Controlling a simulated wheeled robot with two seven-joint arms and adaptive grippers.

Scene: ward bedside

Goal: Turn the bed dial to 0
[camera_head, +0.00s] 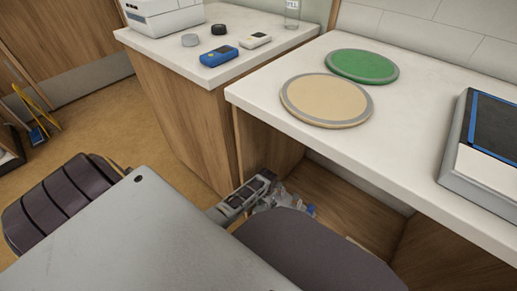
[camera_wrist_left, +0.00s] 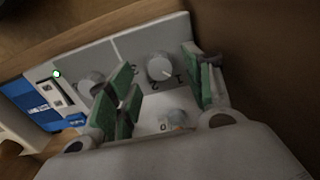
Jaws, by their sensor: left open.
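In the left wrist view, a pale panel carries a round grey dial (camera_wrist_left: 160,67) with a light pointer mark towards its lower right. Small numerals stand beside it, apparently a 2 at its left and a 1 at its lower right. A 0 shows lower down, near a partly hidden pale round part. My left gripper (camera_wrist_left: 166,84) is open, its green-padded fingers on either side of the dial's area; I cannot tell whether they touch it. In the head view this gripper (camera_head: 284,200) is low under the counter, partly hidden by my own body. My right gripper is not in view.
A second grey knob (camera_wrist_left: 91,83) and a blue-and-white device (camera_wrist_left: 38,103) are left of the dial. In the head view, the counter (camera_head: 410,120) overhangs my left gripper, with a green disc (camera_head: 362,66) and a beige disc (camera_head: 326,100) on it. A wooden cabinet (camera_head: 185,115) stands left.

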